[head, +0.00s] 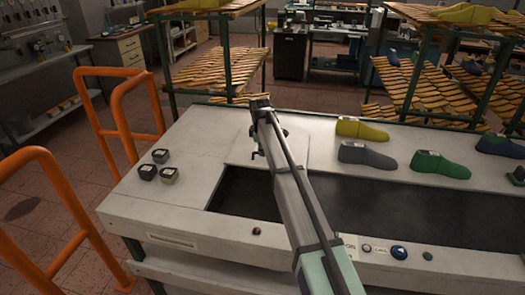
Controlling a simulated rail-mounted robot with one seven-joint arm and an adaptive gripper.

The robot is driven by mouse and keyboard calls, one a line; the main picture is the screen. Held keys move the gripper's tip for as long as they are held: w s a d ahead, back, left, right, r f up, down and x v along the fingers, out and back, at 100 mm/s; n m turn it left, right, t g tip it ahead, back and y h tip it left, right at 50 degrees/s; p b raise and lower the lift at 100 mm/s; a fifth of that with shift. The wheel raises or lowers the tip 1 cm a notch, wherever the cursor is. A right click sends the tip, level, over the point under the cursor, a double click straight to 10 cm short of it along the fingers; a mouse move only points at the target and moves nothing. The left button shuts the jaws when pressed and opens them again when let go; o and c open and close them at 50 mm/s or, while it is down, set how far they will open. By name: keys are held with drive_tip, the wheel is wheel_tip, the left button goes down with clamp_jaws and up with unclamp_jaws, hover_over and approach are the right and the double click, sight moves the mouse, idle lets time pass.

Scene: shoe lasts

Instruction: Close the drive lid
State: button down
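A pale, flat square panel (236,149), which looks like the drive lid, is at the back of the white bench, left of centre. It borders a dark recess (245,192) in the bench top. I cannot tell whether the panel lies flat or is tilted up. My arm reaches in from the bottom right and crosses in front of the panel and recess. My gripper (256,143) is at the arm's far end, over the panel. Its fingers are small and partly hidden, so contact and opening are unclear.
Yellow (361,130), grey (367,156) and green (440,164) shoe lasts stand along the bench's back right. Small dark blocks (160,165) sit at its left end. Orange rails (118,110) stand left. Buttons (398,252) line the front. Wooden racks stand behind.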

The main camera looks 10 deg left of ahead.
drive_tip(key=s+a, duration=0.2)
drive_tip(key=s, duration=2.3)
drive_tip(key=shift+s+a+p, duration=0.2)
drive_tip(key=shift+p, duration=0.2)
drive_tip(key=shift+f, duration=0.15)
drive_tip(key=c, duration=1.2)
unclamp_jaws()
drive_tip(key=shift+s, duration=0.1)
drive_tip(key=shift+r, duration=0.2)
wheel_tip(320, 180, up, 12)
drive_tip(key=s, duration=0.2)
drive_tip(key=shift+a+f, duration=0.15)
drive_tip(key=shift+f, duration=0.05)
